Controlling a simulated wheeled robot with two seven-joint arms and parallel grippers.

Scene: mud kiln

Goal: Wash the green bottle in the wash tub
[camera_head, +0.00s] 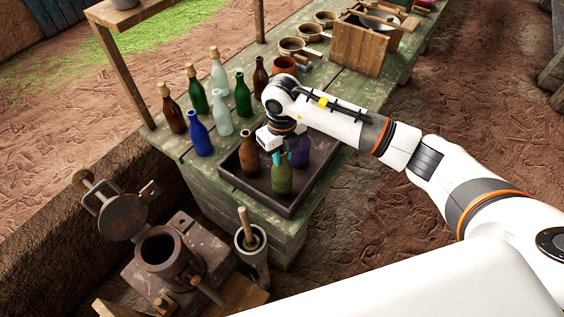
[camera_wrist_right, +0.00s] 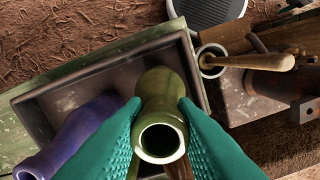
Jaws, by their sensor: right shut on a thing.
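My right gripper (camera_head: 277,157) is over the dark tray (camera_head: 292,209) on the green bench, its teal fingers pointing down. It is shut on the neck of an olive-green bottle (camera_head: 282,178), which looks upright in the tray; I cannot tell if its base touches. In the right wrist view the bottle's open mouth (camera_wrist_right: 160,140) shows between the two fingers. A brown bottle (camera_head: 250,155) and a blue bottle (camera_head: 301,154) stand beside it in the tray. I cannot make out for sure which thing is the wash tub. My left gripper is out of view.
A clay pot (camera_head: 285,66), small pans and a wooden box (camera_head: 357,47) are farther back. A metal mortar-like vessel (camera_head: 252,246) stands below the bench.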

